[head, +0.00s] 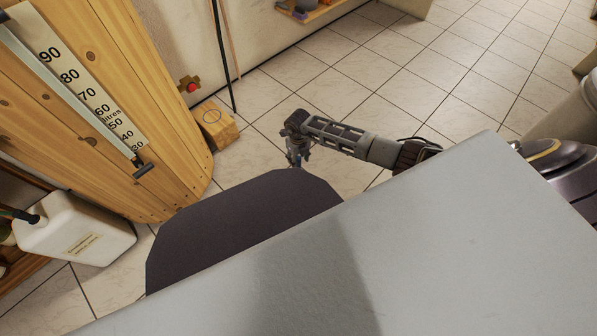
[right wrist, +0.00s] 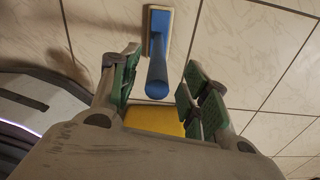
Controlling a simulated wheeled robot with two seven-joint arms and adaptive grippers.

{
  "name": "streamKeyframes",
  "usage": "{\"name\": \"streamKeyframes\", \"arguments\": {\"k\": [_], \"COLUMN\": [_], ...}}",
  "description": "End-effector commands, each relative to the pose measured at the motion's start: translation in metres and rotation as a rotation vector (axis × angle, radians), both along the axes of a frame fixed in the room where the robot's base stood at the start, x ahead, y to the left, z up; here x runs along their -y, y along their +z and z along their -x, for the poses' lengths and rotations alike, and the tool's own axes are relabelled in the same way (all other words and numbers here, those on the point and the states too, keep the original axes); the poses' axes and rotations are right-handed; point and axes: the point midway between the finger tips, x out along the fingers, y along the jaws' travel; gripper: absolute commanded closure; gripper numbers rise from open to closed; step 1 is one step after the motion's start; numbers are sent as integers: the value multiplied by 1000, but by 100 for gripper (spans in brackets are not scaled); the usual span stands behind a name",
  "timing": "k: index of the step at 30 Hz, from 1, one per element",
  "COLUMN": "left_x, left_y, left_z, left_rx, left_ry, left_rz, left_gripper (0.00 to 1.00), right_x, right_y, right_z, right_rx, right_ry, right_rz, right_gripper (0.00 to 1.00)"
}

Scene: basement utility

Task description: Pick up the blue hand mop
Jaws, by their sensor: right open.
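The blue hand mop shows in the right wrist view, with a flat blue head (right wrist: 158,28) on a pale-edged pad and a thick blue handle (right wrist: 157,78) pointing toward the camera. My right gripper (right wrist: 160,78) is open, with green-padded fingers on either side of the handle in that picture. I cannot tell how deep the handle sits between them, and no finger visibly touches it. In the head view my right gripper (head: 297,155) points down near the floor, and I cannot make out the mop there. My left gripper is out of view.
A yellow object (right wrist: 155,119) shows beyond the gripper's palm. A wooden barrel (head: 150,120) with a litre scale, a white canister (head: 75,228) and a wooden block (head: 215,125) stand at left. Tiled floor (head: 400,95) is open beyond my right arm.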

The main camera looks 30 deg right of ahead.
Motion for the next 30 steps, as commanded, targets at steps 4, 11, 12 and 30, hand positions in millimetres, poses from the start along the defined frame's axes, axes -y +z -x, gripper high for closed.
{"name": "streamKeyframes", "arguments": {"k": [4,11,12,30], "left_x": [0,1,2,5], "left_y": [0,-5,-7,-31], "left_z": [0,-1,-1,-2], "left_rx": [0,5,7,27], "left_ry": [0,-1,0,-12], "left_rz": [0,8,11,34], "left_gripper": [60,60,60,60], "right_x": [0,0,0,-1], "right_y": [-1,-10,-13,-51], "right_z": [0,2,2,5], "right_rx": [0,-1,-1,0], "right_ry": [0,0,0,-1], "right_rz": [0,0,0,-1], "right_gripper": [54,54,54,54]}}
